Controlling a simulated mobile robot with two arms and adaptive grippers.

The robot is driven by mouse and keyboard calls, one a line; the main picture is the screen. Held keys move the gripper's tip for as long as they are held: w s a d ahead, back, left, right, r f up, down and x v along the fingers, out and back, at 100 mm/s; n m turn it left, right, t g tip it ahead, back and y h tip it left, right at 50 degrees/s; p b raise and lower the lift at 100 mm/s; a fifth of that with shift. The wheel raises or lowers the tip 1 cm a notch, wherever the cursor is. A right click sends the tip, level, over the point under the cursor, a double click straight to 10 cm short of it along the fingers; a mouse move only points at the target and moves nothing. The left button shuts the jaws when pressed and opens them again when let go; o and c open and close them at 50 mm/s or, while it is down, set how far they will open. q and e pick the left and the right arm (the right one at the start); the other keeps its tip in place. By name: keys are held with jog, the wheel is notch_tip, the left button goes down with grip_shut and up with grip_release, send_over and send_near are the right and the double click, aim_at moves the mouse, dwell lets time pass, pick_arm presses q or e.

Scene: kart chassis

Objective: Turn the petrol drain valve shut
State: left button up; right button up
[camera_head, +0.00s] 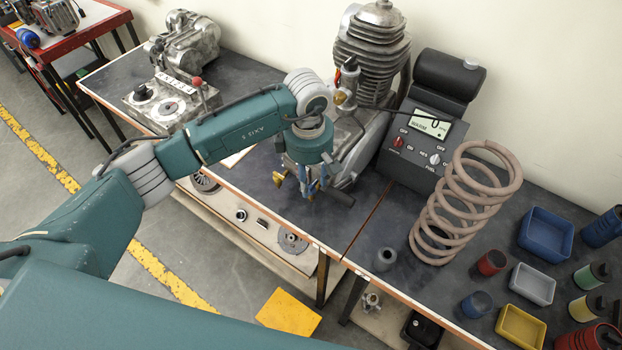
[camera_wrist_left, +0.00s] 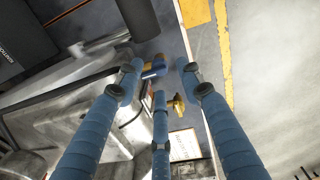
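My left gripper (camera_head: 314,190) points down beside the engine (camera_head: 371,55), over the front part of the workbench. In the left wrist view its blue fingers (camera_wrist_left: 158,80) stand spread apart with nothing held between them. A small fitting with a blue part and an orange part (camera_wrist_left: 152,69) lies between the fingertips in that view, apparently beyond them. A brass tap-like piece (camera_wrist_left: 178,105) shows closer to the right finger; a brass piece (camera_head: 278,179) also shows left of the gripper in the head view. I cannot tell which is the petrol drain valve, or its setting.
A control box with a display (camera_head: 420,130) and a large coil spring (camera_head: 465,205) stand right of the engine. Blue (camera_head: 546,236), grey and yellow trays and several small cans fill the right end. A grey gearbox-like unit (camera_head: 184,45) stands at left. Bare bench lies before the control box.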

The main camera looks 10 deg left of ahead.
aim_at(313, 187)
pick_arm(q)
jog(key=shift+f, duration=1.25)
grip_shut()
